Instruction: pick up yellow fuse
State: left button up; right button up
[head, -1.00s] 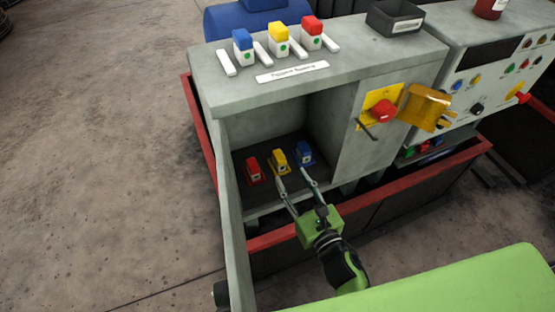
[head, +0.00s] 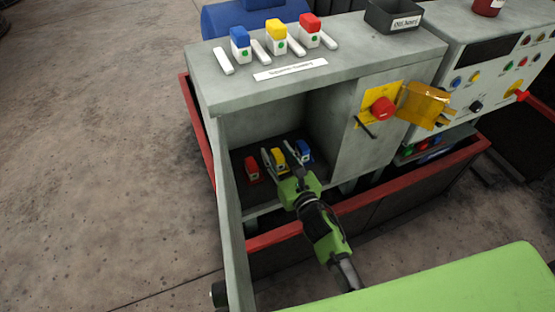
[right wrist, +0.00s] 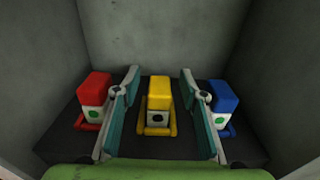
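The yellow fuse (head: 277,157) stands in the open cabinet compartment, between a red fuse (head: 251,167) and a blue fuse (head: 304,150). My right gripper (head: 277,160) is open, with one finger on each side of the yellow fuse. In the right wrist view the right gripper's fingers (right wrist: 159,112) show a gap to the fuse on both sides. My left gripper is not in view.
In the right wrist view the red fuse (right wrist: 92,98) and blue fuse (right wrist: 222,102) stand close outside the fingers. Compartment walls enclose them. More fuses, including a yellow-topped one (head: 276,38), stand on the cabinet top (head: 350,55). A red rim (head: 270,237) runs below the opening.

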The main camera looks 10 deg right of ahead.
grip_shut()
jog(key=shift+r, duration=0.1)
